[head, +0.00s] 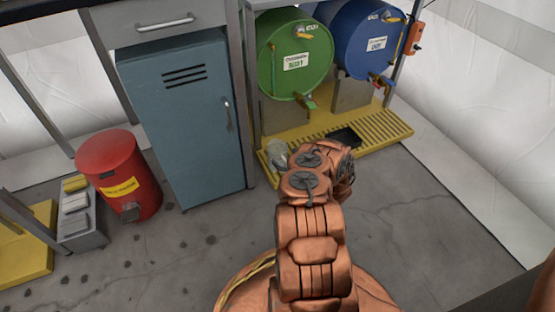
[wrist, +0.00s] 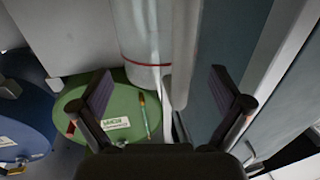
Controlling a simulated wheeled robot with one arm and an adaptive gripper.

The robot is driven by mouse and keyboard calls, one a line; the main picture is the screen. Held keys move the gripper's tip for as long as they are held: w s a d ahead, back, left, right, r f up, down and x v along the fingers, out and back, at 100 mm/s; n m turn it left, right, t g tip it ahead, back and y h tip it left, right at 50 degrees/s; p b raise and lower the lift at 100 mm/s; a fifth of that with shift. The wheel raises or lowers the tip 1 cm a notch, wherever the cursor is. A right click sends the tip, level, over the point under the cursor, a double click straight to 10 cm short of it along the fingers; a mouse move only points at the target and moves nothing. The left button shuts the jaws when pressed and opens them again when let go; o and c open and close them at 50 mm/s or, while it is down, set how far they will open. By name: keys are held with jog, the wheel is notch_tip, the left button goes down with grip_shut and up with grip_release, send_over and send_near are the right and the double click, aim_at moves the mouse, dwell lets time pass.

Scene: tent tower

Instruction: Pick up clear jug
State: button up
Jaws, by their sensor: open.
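A small clear, greyish jug (head: 277,154) appears to stand at the left front corner of the yellow drip tray, below the green barrel. My arm partly covers it in the head view, so its full shape is hidden. The arm hides the gripper in the head view.
The yellow tray (head: 390,129) lies under a green barrel (head: 292,58) and a blue barrel (head: 366,35) with taps. A blue-grey locker (head: 188,130) and a grey post stand left of the tray. A red bin (head: 120,170) is further left. Bare floor (head: 430,215) lies right.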

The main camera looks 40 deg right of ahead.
aim_at(280, 153)
jog(key=shift+w+d+f+b, duration=0.15)
jog(key=shift+w+b, duration=0.2)
jog(key=shift+w, duration=0.2)
jog(key=shift+w+f+b, duration=0.1)
jog(key=shift+w+b, duration=0.2)
jog(key=shift+w, duration=0.25)
jog(key=shift+w+d+r, duration=0.1)
jog(key=shift+w+r, duration=0.1)
jog(key=shift+w, duration=0.25)
jog(key=c, duration=0.9)
